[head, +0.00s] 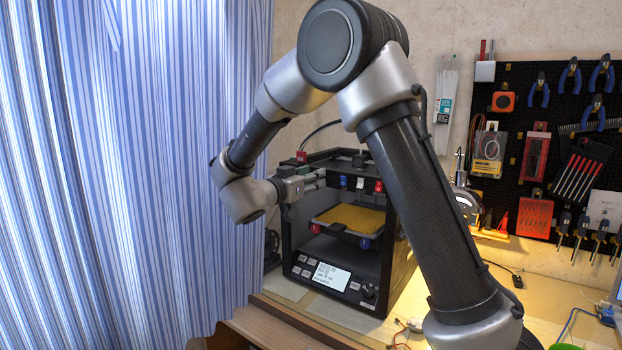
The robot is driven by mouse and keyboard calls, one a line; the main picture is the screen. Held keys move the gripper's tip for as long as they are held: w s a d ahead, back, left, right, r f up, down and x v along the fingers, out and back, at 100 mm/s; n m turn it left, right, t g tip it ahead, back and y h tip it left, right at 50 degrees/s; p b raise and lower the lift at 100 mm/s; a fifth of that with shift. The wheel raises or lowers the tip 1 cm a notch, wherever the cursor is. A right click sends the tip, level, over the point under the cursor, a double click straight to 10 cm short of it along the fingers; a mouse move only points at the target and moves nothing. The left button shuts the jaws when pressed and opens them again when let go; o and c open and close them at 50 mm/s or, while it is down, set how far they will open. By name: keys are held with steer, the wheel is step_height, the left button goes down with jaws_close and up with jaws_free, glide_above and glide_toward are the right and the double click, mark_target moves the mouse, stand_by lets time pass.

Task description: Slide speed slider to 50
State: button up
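A black box-shaped 3D printer (286,225) stands on the bench with an open front and a yellow bed (353,219) inside. Its upper front bar carries a small blue piece (343,181), a white piece (360,184) and a red piece (378,186). I cannot tell which of these, if any, is the speed slider, and no speed marks are readable. My gripper (321,178) is at the printer's upper left front, pointing right, left of the blue piece. Its fingers are too small to tell whether they are open or touching anything.
The printer's lower panel has buttons, a lit screen (322,275) with unreadable text, and a knob (369,290). A striped blue curtain (120,170) fills the left. A pegboard (512,100) with tools hangs at right. Wires (403,330) lie on the bench in front.

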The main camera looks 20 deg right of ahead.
steer(key=shift+w+d, duration=0.1)
steer(key=shift+d, duration=0.05)
jaws_close()
steer(key=shift+w+a+r, duration=0.1)
steer(key=shift+w+a, duration=0.65)
steer(key=shift+w, duration=0.3)
jaws_free()
steer(key=shift+w+a, duration=0.1)
steer(key=v, duration=1.2)
